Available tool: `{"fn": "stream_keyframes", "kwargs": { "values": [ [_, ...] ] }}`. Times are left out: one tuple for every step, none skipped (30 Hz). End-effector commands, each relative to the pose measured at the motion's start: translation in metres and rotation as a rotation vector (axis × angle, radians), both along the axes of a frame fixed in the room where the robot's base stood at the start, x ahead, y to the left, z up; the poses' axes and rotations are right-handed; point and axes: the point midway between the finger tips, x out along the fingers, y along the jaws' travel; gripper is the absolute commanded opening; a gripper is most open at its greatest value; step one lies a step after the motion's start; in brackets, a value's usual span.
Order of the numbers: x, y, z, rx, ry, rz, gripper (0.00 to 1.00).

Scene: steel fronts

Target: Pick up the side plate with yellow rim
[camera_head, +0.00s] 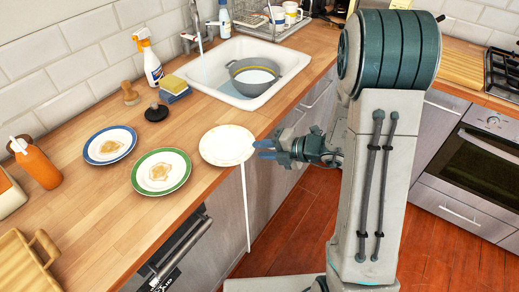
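A white side plate (226,145) with a thin, pale yellowish rim lies at the front edge of the wooden counter, and no food shows on it. My gripper (263,149) reaches in from the right, and its blue fingertips are at the plate's right edge. The fingertips look slightly apart, one above the other. At this size I cannot tell whether the rim is between them or whether they touch it. The plate looks level.
A green-rimmed plate (161,172) and a blue-rimmed plate (110,145), both with food, lie left of it. A sink (215,78) with a grey colander (254,77) is behind. A spray bottle (149,60), a sponge (174,86) and an orange bottle (38,165) stand near the wall.

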Motion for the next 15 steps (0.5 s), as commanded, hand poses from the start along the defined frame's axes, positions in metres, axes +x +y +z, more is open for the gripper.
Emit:
{"fn": "stream_keyframes", "kwargs": {
  "values": [
    [0.003,0.006,-0.003,0.0,0.0,0.004,0.28],
    [0.004,0.008,-0.004,0.0,-0.001,0.003,0.28],
    [0.006,0.011,-0.006,0.0,-0.001,0.003,0.28],
    [0.006,0.012,-0.007,0.0,-0.001,0.003,0.28],
    [0.007,0.014,-0.008,0.0,0.0,0.001,0.28],
    [0.008,0.016,-0.008,0.0,0.0,0.001,0.28],
    [0.009,0.016,-0.009,0.0,-0.001,0.0,0.28],
    [0.009,0.017,-0.009,0.0,-0.001,0.0,0.28],
    [0.009,0.017,-0.009,0.0,-0.001,0.0,0.28],
    [0.009,0.018,-0.009,0.0,-0.001,0.0,0.28],
    [0.009,0.018,-0.009,0.0,-0.001,0.0,0.28],
    [0.009,0.018,-0.009,0.0,-0.001,0.0,0.28],
    [0.009,0.018,-0.009,-0.001,-0.001,0.0,0.28],
    [0.009,0.018,-0.009,0.0,-0.001,0.0,0.28],
    [0.009,0.018,-0.009,0.0,-0.001,0.0,0.28]
  ]
}}
